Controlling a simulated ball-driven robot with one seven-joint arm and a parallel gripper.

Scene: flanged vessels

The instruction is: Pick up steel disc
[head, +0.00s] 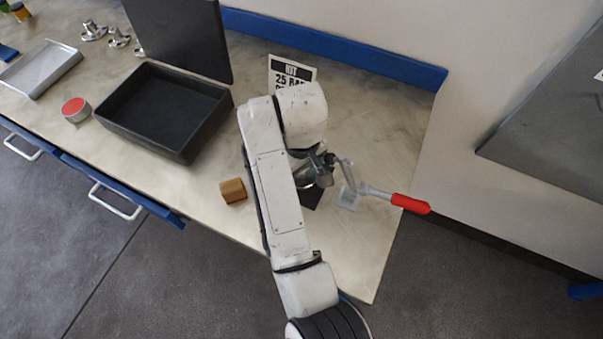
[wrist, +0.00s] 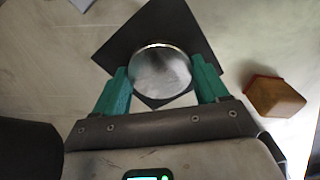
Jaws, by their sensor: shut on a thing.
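The steel disc (wrist: 160,70) is round and shiny in the wrist view. My gripper (wrist: 162,82) has its two green fingers on either side of the disc and is shut on it. A dark square mat (wrist: 120,43) lies behind the disc in the wrist view. Whether the disc touches the mat or is above it I cannot tell. In the head view my arm covers most of this spot. Part of the dark mat (head: 312,197) shows beside the arm, and the disc is not clearly seen there.
A tan block (head: 233,191) lies left of my arm. A red-handled tool (head: 410,204) reaches over the bench's right edge. An open black case (head: 165,108), a red-topped tin (head: 76,109), a grey tray (head: 42,66) and flanged metal parts (head: 93,30) stand left. A sign (head: 291,72) stands behind.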

